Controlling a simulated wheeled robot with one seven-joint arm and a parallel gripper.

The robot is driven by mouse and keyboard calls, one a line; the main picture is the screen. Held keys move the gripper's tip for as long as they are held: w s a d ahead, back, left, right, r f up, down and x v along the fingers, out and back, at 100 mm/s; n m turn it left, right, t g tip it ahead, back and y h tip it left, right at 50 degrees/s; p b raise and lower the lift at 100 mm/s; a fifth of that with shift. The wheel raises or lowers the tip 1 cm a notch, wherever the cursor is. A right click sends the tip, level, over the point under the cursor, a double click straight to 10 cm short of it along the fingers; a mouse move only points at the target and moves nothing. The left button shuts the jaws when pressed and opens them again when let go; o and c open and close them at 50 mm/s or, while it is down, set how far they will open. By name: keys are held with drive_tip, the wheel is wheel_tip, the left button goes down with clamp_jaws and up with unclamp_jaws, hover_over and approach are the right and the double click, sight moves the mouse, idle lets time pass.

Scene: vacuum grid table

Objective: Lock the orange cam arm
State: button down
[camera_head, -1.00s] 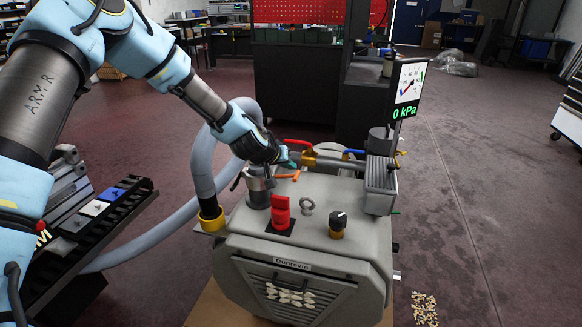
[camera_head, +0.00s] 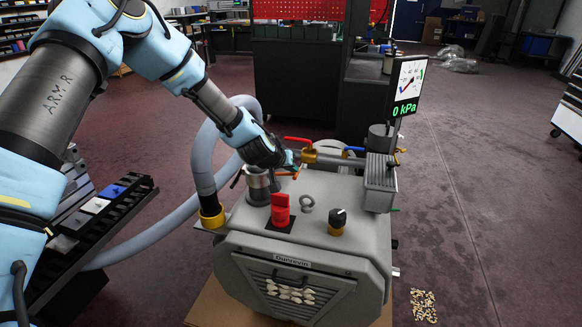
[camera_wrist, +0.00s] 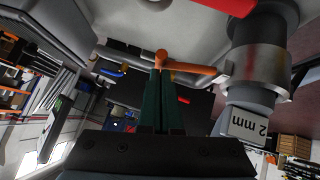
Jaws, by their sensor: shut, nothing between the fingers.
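The orange cam arm (camera_head: 287,173) sticks out to the right from the grey metal fitting (camera_head: 258,187) at the hose end, on top of the grey machine. In the wrist view the cam arm (camera_wrist: 190,68) runs from the metal collar (camera_wrist: 258,65) to a rounded orange end. My gripper (camera_head: 294,160) is at the cam arm's outer end. In the wrist view my gripper's dark green fingers (camera_wrist: 157,95) are shut with nothing between them. Their tips are right at the rounded end; I cannot tell whether they touch it.
A red switch (camera_head: 281,210), a metal ring (camera_head: 307,203) and a black knob (camera_head: 337,221) stand on the machine top. A red lever (camera_head: 298,140) and brass pipe fitting lie just behind my gripper. The gauge display (camera_head: 406,88) reads 0 kPa.

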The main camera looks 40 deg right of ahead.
drive_tip(key=shift+s+d+f, duration=0.1)
drive_tip(key=shift+s, duration=0.05)
drive_tip(key=shift+s+d+f+m+t+y+p, duration=0.3)
drive_tip(key=shift+s+f+m+t+y+p, duration=0.2)
drive_tip(key=shift+f+m+t+y+p, duration=0.25)
wheel_tip(320, 180, down, 4)
drive_tip(key=m+t+y+p, duration=0.1)
drive_tip(key=t, duration=0.1)
drive_tip(key=m+t+y+p, duration=0.1)
drive_tip(key=t, duration=0.1)
drive_tip(key=shift+f, duration=0.2)
drive_tip(key=shift+w+f+b, duration=0.1)
drive_tip(key=shift+f+b, duration=0.3)
drive_tip(key=shift+f, duration=0.35)
drive_tip(key=shift+w+a+f+b, duration=0.15)
drive_tip(key=shift+w+f+b, duration=0.05)
drive_tip(key=shift+f+b, duration=0.3)
